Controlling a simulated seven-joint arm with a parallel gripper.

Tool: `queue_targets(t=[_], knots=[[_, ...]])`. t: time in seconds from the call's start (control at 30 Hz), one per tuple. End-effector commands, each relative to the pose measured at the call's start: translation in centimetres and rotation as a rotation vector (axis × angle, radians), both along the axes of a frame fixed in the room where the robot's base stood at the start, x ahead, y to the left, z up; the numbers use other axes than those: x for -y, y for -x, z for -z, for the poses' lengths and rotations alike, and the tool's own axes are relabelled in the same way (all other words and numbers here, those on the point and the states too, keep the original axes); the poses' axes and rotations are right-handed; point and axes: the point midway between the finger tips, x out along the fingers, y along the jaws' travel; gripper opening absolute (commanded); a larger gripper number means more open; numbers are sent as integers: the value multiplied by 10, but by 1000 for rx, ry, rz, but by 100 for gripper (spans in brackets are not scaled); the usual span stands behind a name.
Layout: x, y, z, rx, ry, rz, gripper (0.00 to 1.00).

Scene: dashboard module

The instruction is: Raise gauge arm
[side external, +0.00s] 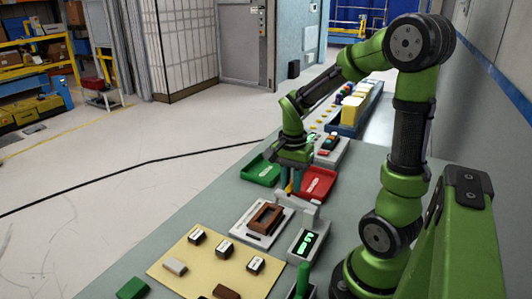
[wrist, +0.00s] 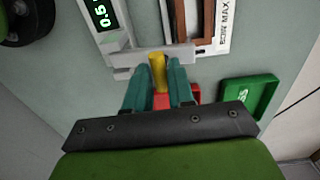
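The gauge has a grey bar-like arm (wrist: 185,54) beside a display box (wrist: 103,15) with lit green digits; the box also shows in the side view (side external: 308,243). A yellow tab (wrist: 158,72) stands at the arm. My gripper (wrist: 162,66) has teal fingers on both sides of the tab, seemingly touching it, and looks shut on it. In the side view my gripper (side external: 291,186) points down between the green and red trays and the gauge. A brown frame-shaped part (side external: 266,216) lies on the white plate (side external: 245,221) beside the gauge. The tab's lower end is hidden.
A green tray (side external: 260,171) and a red tray (side external: 319,184) flank my gripper. A tan mat (side external: 202,265) with several small blocks lies nearer the camera. A blue bin (side external: 350,117) with yellow and white items stands at the far end. Grey table is clear at left.

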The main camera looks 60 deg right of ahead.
Motion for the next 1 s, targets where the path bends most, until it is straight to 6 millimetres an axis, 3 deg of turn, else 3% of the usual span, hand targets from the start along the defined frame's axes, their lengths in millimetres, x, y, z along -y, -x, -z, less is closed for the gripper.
queue_targets(t=[0.03,0.13,0.67,1.0], knots=[[0,0,0,0,0,0,15],[0,0,0,0,0,0,0],[0,2,-3,1,1,-1,0],[0,21,-13,-3,1,0,0]])
